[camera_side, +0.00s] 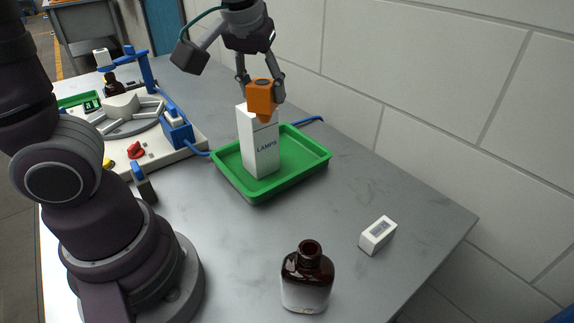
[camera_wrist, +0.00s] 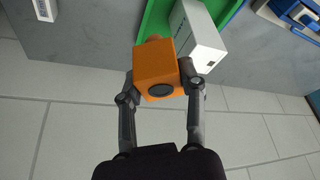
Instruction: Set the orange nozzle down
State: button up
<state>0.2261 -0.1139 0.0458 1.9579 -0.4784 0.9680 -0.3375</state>
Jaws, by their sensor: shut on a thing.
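The orange nozzle (camera_side: 261,97) is a block with a dark round opening. My gripper (camera_side: 261,88) is shut on it, with one finger on each side. The wrist view shows the orange nozzle (camera_wrist: 155,70) between the two fingers of my gripper (camera_wrist: 158,84). In the side view the nozzle overlaps the top of the white LAMPS box (camera_side: 258,148); I cannot tell whether they touch. In the wrist view the white box (camera_wrist: 197,42) is beside the nozzle and below it.
The white box stands upright in a green tray (camera_side: 318,166). A brown bottle (camera_side: 307,278) and a small white block (camera_side: 377,235) stand on the grey table (camera_side: 345,205). A machine with a white base (camera_side: 185,150) is at the left. A pale wall borders the table.

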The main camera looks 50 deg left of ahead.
jog(key=s+a+n+g+y, duration=0.1)
jog(key=s+a+n+g, duration=0.2)
jog(key=s+a+n, duration=0.35)
jog(key=s+a+n+g+y, duration=0.15)
jog(key=s+a+n, duration=0.25)
jog(key=a+n, duration=0.55)
jog(key=shift+g+h, duration=0.35)
notch_tip(320, 180, down, 19)
jog(key=shift+w+a, duration=0.15)
jog(key=shift+f, duration=0.15)
jog(key=o, duration=1.1)
jog(key=shift+c, duration=0.2)
